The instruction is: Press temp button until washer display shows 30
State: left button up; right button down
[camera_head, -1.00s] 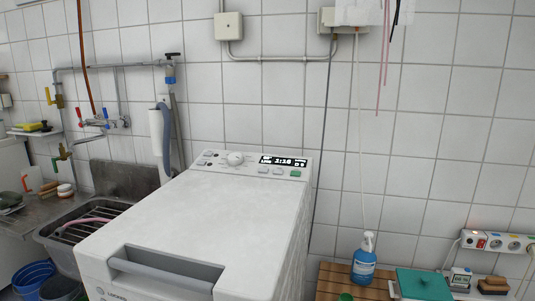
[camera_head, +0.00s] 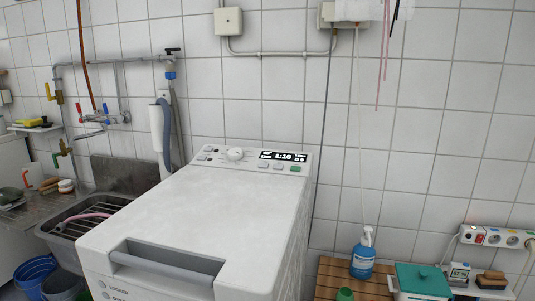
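The white top-loading washer (camera_head: 195,205) stands in the middle, its lid shut and a grey handle (camera_head: 165,264) at its front. Its control panel at the back carries a round knob (camera_head: 235,154), a black display (camera_head: 283,156) and several small buttons. The lit display seems to read 1:16 with smaller marks at its sides that are too small to read. Below the display are pale buttons (camera_head: 264,165) and a green button (camera_head: 295,169). I cannot tell which is the temp button. Neither gripper is in view.
A wooden slatted surface (camera_head: 333,275) at the right holds a blue soap bottle (camera_head: 363,256). A teal-lidded box (camera_head: 423,280) is beside it. The space above the washer is clear.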

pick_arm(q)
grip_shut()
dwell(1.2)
